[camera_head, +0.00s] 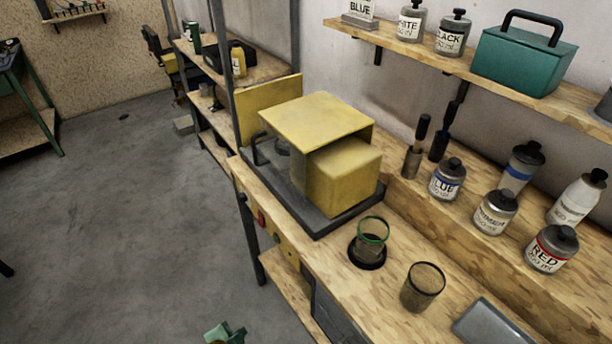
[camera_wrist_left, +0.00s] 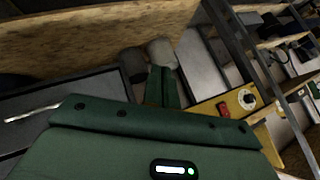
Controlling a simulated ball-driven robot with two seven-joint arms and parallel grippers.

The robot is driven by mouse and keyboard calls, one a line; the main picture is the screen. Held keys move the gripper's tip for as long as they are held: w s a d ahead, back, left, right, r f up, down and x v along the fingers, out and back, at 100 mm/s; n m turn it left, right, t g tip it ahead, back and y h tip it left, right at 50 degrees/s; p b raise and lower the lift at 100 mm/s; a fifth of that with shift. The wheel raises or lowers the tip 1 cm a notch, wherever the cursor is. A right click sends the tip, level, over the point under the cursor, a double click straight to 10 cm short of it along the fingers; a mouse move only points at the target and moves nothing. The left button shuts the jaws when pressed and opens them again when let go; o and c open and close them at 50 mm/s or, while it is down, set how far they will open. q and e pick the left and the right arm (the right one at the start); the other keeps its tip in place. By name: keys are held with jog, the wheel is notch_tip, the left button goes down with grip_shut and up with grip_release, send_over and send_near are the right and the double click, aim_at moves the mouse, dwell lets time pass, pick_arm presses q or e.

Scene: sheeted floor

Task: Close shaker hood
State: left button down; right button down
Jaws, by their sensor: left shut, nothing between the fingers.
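The shaker is a yellow box (camera_head: 345,178) on a dark base plate (camera_head: 318,222), standing on the wooden bench. A yellow hood with a flat top (camera_head: 315,123) is over its left part, and a dark handle (camera_head: 258,150) sticks out on the left side. I cannot tell exactly how far the hood is open. My left gripper (camera_head: 225,333) is low at the bottom edge of the head view, in front of the bench and well apart from the shaker. In the left wrist view its green fingers (camera_wrist_left: 163,88) are together and empty. My right gripper is out of view.
A green-rimmed glass (camera_head: 373,233) and a dark-rimmed glass (camera_head: 423,287) stand right of the shaker. Several labelled bottles (camera_head: 447,180) stand on a raised ledge behind. A teal box (camera_head: 522,60) is on the upper shelf.

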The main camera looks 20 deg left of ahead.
pick_arm(q)
jog(key=w+d+r+m+t+h+p, duration=0.15)
jog(key=w+r+m+t, duration=0.25)
jog(key=w+r, duration=0.8)
jog(key=w+d+r+m+t+h, duration=0.25)
jog(key=d+r+m, duration=0.2)
jog(key=r, duration=0.75)
jog(key=w+d+r+m+t+h, duration=0.1)
jog(key=d+r+m+h, duration=0.3)
jog(key=r, duration=0.7)
jog(key=shift+m+y, duration=0.5)
jog(key=shift+m, duration=0.05)
jog(key=x, duration=0.5)
jog(key=a+x, duration=0.1)
jog(key=x, duration=0.2)
jog(key=shift+w+d, duration=0.2)
jog(key=shift+w, duration=0.35)
jog(key=shift+w+a, duration=1.05)
jog(key=shift+a, duration=0.15)
jog(key=shift+w+a, duration=0.25)
jog(key=shift+a, duration=0.1)
